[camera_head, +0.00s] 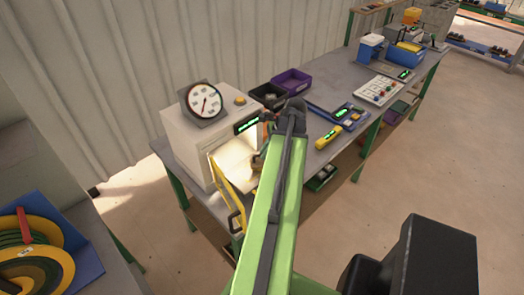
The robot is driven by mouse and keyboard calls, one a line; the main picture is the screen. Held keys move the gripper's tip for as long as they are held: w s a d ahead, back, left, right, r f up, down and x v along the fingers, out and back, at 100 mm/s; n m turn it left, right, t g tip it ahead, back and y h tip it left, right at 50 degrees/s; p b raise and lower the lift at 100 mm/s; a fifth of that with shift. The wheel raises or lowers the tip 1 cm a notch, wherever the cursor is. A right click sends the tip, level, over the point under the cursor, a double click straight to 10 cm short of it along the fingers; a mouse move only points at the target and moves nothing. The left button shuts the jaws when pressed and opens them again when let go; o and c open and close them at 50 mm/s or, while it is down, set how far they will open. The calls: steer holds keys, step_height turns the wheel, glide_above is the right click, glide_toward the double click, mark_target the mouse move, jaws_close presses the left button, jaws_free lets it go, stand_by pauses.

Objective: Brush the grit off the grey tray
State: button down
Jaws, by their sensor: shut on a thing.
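My gripper (264,138) is at the open front of a pale box-shaped machine (190,135), mostly hidden behind my green arm. It is shut on a small brown thing (257,161), which shows only in part beside the arm; I cannot tell for sure that it is a brush. A brightly lit pale surface (236,160) shows in the machine's opening. I cannot tell whether this is the grey tray, and no grit can be made out. The gripper's contact with the surface is hidden.
A yellow-framed door (228,192) hangs open at the machine's front. A round gauge (204,100) stands on top. Purple bin (292,81), yellow tool (328,138) and blue-framed device (340,114) lie right on the grey bench (345,92). Coiled hoses (30,250) are lower left.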

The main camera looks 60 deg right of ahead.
steer(key=shift+w+a+f, duration=0.1)
steer(key=shift+w+a, duration=0.15)
steer(key=shift+a, duration=0.7)
steer(key=shift+w+a, duration=0.2)
steer(key=shift+a, duration=0.75)
step_height(320, 180, up, 6)
steer(key=p, duration=0.5)
steer(key=shift+p, duration=0.4)
steer(key=shift+d, duration=0.1)
step_height(320, 180, up, 3)
steer(key=p, duration=0.3)
steer(key=shift+w, duration=0.1)
